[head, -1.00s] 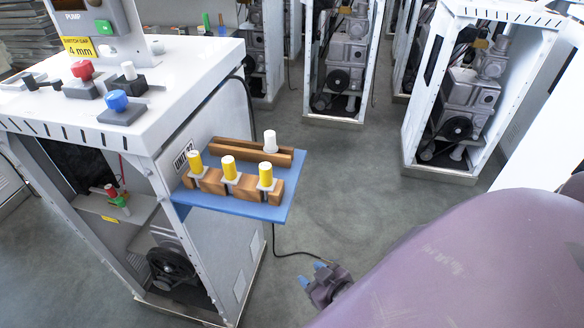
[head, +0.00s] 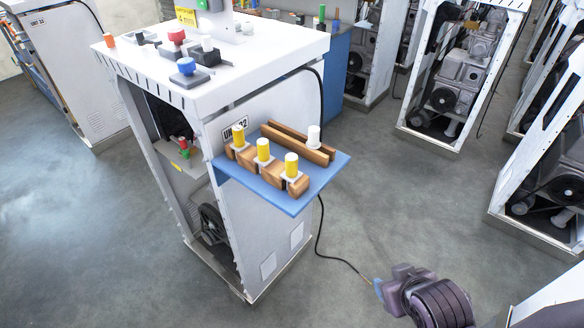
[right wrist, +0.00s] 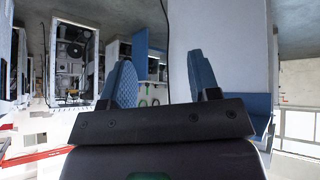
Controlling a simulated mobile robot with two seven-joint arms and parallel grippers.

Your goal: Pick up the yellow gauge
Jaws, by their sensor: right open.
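Three yellow gauges, the left one (head: 238,136), the middle one (head: 263,150) and the right one (head: 291,165), stand upright in a row. Each sits in a pale seat on a notched wooden rack (head: 275,178) on a blue shelf (head: 297,206). My right gripper (head: 377,288) is low at the bottom right of the head view, apart from the shelf and well below it. In the right wrist view its two blue fingers (right wrist: 163,78) stand apart with nothing between them. My left gripper is not in view.
The shelf juts from the side of a white dispenser frame (head: 262,52) with red and blue knobs on top. Behind the gauges, a white piece (head: 314,137) stands by a wooden rail (head: 290,140). A black cable (head: 321,235) hangs below. Open grey floor (head: 400,200) lies right of the shelf.

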